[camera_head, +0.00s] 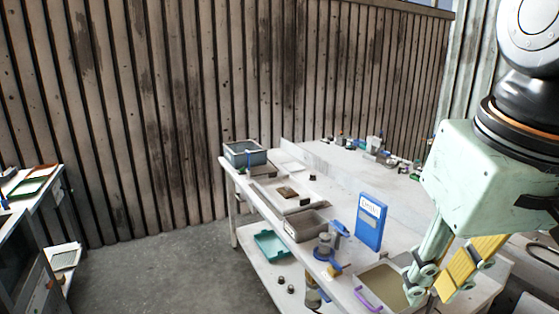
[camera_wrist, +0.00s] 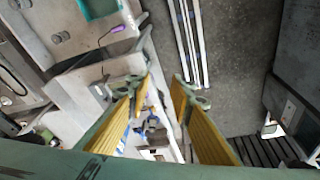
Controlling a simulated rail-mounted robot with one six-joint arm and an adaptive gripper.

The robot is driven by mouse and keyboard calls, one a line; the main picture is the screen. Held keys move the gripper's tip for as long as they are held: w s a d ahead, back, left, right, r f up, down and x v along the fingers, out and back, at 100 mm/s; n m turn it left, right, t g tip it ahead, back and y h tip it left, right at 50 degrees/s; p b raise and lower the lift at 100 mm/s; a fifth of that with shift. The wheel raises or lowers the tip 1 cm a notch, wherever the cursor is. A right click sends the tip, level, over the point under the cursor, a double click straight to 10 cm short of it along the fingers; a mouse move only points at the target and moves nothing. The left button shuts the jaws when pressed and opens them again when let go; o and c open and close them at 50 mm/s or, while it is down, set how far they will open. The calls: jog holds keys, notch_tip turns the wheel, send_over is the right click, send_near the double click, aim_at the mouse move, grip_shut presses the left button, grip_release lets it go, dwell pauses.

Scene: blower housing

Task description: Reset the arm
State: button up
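My gripper (camera_head: 430,290) hangs at the right of the head view, beside the near right end of the white workbench (camera_head: 385,185). Small blue and grey items (camera_wrist: 152,125) show beyond the gap, well below.
The bench carries a blue binder (camera_head: 370,222), a grey bin (camera_head: 245,153), trays and small parts. A tray with a purple handle (camera_head: 368,298) lies near my gripper. A teal tray (camera_head: 271,244) is on the lower shelf. Floor (camera_head: 160,270) is clear between the benches.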

jog(key=s+f, duration=0.3)
jog(key=s, duration=0.3)
jog(key=shift+f+m+t+b, duration=0.15)
jog(key=shift+m+t+b, duration=0.15)
jog(key=shift+t+b, duration=0.1)
